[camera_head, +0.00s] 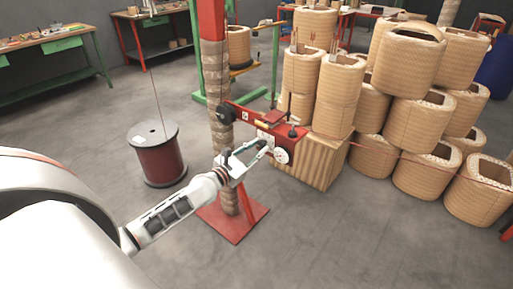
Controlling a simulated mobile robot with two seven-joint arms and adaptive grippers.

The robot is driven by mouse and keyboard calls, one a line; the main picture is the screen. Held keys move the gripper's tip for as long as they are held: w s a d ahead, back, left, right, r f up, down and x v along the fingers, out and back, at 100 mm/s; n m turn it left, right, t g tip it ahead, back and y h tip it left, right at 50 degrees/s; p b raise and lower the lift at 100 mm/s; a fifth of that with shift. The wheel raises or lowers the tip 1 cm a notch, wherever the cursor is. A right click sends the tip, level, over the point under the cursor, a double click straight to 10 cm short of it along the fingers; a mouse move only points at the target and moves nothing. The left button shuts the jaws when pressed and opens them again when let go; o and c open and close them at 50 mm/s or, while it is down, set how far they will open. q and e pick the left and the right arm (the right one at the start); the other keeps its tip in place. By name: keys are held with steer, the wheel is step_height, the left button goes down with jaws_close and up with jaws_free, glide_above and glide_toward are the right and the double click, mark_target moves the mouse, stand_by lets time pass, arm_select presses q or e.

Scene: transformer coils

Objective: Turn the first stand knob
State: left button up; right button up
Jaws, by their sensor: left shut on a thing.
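The red stand (213,22) rises in the middle on a red base plate, its post wrapped in a tan covering. A red arm (243,114) juts from the post to the right, with dark knobs and pale discs (281,156) on it. My left gripper (262,147) reaches in from the lower left, in front of the post. It is shut on a stand knob at the lower side of the red arm; the knob is mostly hidden by the fingers. My right gripper is out of view.
A dark red wire spool (160,155) stands on the floor left of the stand. Several tan coils (412,55) are stacked at the right, beside a tan box (318,165). Workbenches (45,39) line the back. The front floor is clear.

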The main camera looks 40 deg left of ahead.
arm_select(q)
steer(key=shift+r+m, duration=0.15)
steer(key=shift+m, duration=0.85)
steer(key=m+p, duration=0.1)
steer(key=m, duration=0.1)
steer(key=shift+m, duration=0.4)
steer(key=m+p, duration=0.1)
steer(key=m, duration=0.2)
steer(key=shift+m+p, duration=0.3)
steer(key=m+p, duration=0.1)
steer(key=m, duration=0.1)
steer(key=shift+m, duration=0.4)
steer(key=m+p, duration=0.2)
steer(key=m, duration=0.3)
steer(key=m+p, duration=0.1)
steer(key=m, duration=0.2)
steer(key=m+p, duration=0.1)
steer(key=m, duration=0.4)
steer(key=shift+m+p, duration=0.3)
steer(key=shift+p, duration=0.05)
steer(key=m, duration=0.4)
steer(key=shift+p, duration=0.4)
steer(key=m, duration=0.4)
steer(key=shift+m, duration=1.6)
